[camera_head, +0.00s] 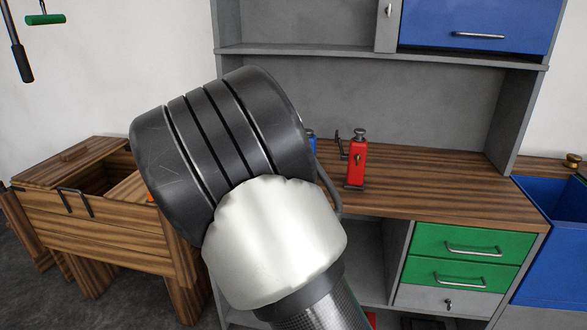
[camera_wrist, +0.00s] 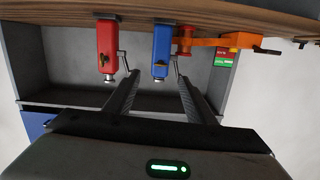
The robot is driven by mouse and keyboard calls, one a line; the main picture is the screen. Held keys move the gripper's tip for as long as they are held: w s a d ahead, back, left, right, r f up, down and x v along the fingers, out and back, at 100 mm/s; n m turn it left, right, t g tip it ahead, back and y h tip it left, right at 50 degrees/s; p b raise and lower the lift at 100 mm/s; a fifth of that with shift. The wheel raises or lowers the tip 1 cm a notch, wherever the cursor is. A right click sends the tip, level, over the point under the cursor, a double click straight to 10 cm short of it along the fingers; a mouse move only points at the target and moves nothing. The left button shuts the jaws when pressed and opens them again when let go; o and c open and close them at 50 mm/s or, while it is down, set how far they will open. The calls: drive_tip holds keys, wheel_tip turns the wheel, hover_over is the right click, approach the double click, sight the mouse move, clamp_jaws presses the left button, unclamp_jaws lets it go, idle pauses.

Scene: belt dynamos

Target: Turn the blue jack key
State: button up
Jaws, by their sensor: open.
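The blue jack (camera_wrist: 161,48) shows in the wrist view, where the picture is upside down and the jack hangs from the bench at the top. Its small brass key (camera_wrist: 158,67) is on the face toward me, with a thin crank at its side. My gripper (camera_wrist: 158,77) is open, its two dark fingers apart and pointing at the jack, with the key between the fingertips in the picture. I cannot tell how far off the key is. No contact shows. In the head view only a sliver of the blue jack (camera_head: 311,136) shows behind my arm, which hides my gripper.
A red jack (camera_head: 357,163) with a similar key stands beside the blue one on the wooden bench (camera_head: 440,192). An orange device (camera_wrist: 208,42) sits on the blue jack's other side in the wrist view. A wooden chest (camera_head: 100,235) stands left; green drawers (camera_head: 470,243) are below right.

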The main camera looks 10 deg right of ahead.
drive_tip(key=w+d+b, duration=0.1)
drive_tip(key=w+d, duration=0.1)
drive_tip(key=w, duration=0.6)
drive_tip(key=w+d+t+b, duration=0.1)
drive_tip(key=w+d+b, duration=0.1)
drive_tip(key=w, duration=0.6)
drive_tip(key=shift+w+d+t+h, duration=0.25)
drive_tip(key=shift+d+t+h, duration=0.05)
drive_tip(key=shift+h, duration=0.1)
drive_tip(key=shift+f, duration=0.1)
drive_tip(key=c, duration=1)
drive_tip(key=shift+n, duration=0.3)
drive_tip(key=shift+c, duration=0.2)
